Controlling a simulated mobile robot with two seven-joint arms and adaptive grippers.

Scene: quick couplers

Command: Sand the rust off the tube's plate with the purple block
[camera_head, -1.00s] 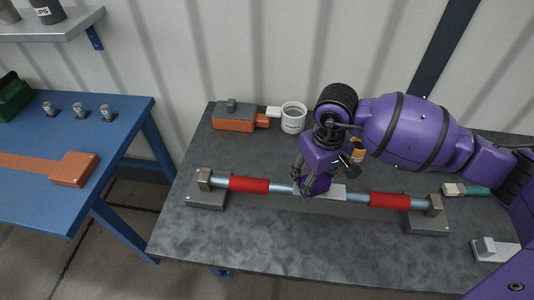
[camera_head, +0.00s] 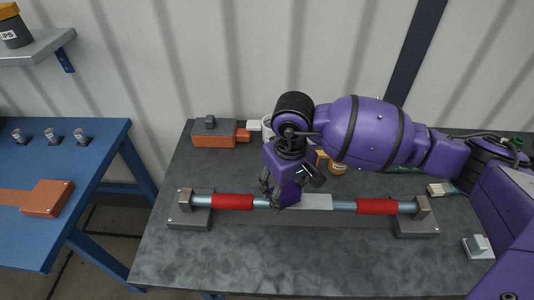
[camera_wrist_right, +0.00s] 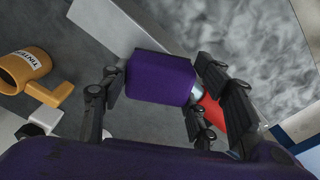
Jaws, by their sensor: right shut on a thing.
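The tube (camera_head: 345,206) lies across the grey table, held at both ends by clamp blocks, with red sleeves on either side of a pale grey plate (camera_head: 316,202). The visible right part of the plate looks plain grey; I cannot make out rust on it. My right gripper (camera_head: 284,200) is over the plate's left end and hides it. In the wrist view its fingers are shut on the purple block (camera_wrist_right: 160,78), which is by the plate (camera_wrist_right: 108,24). I cannot tell whether block and plate touch. My left gripper is not in view.
An orange and grey tool (camera_head: 215,134) lies at the back left. A white mug (camera_head: 267,125) is partly hidden by my arm. An orange mug (camera_head: 338,167) stands behind the tube. A brush (camera_head: 440,189) lies at the right.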

